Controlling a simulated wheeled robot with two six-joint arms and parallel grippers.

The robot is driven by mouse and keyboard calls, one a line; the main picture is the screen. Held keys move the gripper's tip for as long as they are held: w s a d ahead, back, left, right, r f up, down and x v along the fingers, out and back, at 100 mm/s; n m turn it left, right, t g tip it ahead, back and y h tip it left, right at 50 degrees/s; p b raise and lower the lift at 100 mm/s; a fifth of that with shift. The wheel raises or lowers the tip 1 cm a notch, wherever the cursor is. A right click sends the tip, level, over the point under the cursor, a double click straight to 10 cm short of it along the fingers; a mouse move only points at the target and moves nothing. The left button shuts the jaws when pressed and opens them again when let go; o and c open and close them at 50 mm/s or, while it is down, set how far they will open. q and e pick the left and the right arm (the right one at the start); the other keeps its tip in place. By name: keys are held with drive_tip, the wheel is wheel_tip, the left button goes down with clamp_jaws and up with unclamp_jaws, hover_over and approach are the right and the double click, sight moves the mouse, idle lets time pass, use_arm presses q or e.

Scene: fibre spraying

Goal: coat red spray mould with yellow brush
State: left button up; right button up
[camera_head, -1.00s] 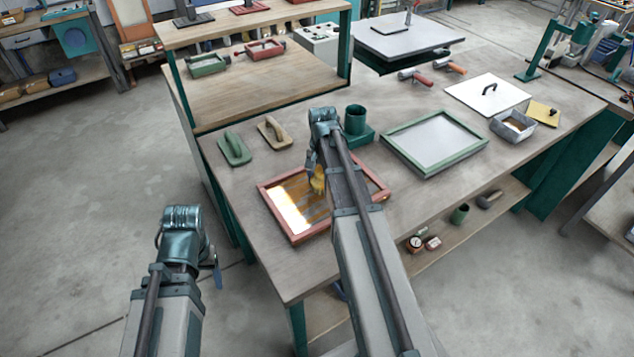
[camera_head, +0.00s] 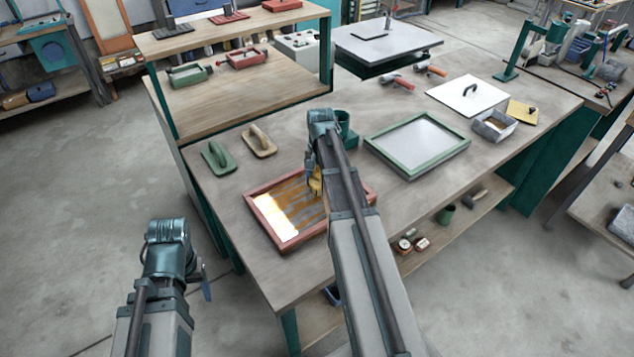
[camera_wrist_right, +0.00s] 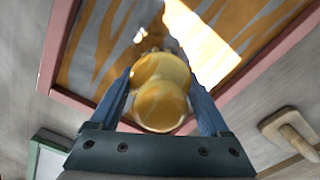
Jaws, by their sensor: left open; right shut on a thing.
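The red spray mould (camera_head: 262,194) is a shallow red-framed tray lying flat on the workbench. Its inside is streaked orange-yellow over grey, with a bright glare patch at its left end. My right gripper (camera_wrist_right: 165,100) is shut on the yellow brush (camera_wrist_right: 160,92) and holds it over the mould's inside; the brush also shows in the head view (camera_head: 315,183). The brush's far end is hidden in the wrist view, so I cannot tell whether it touches the mould. My left gripper (camera_head: 203,280) is open and empty, off the bench at the lower left.
A green-framed tray (camera_head: 455,158) lies to the right of the mould. A green pot (camera_head: 346,128) stands behind my right arm. A green float (camera_head: 217,158) and a beige float (camera_head: 259,142) lie behind the mould. The bench front is clear.

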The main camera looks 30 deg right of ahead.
drive_tip(key=shift+d, duration=0.1)
drive_tip(key=shift+w+d+r, duration=0.1)
drive_tip(key=shift+w+d, duration=0.05)
drive_tip(key=shift+d, duration=1.4)
drive_tip(key=shift+f, duration=0.2)
drive_tip(key=shift+r, duration=0.1)
drive_tip(key=shift+a+r, duration=0.1)
drive_tip(key=shift+a, duration=1.55)
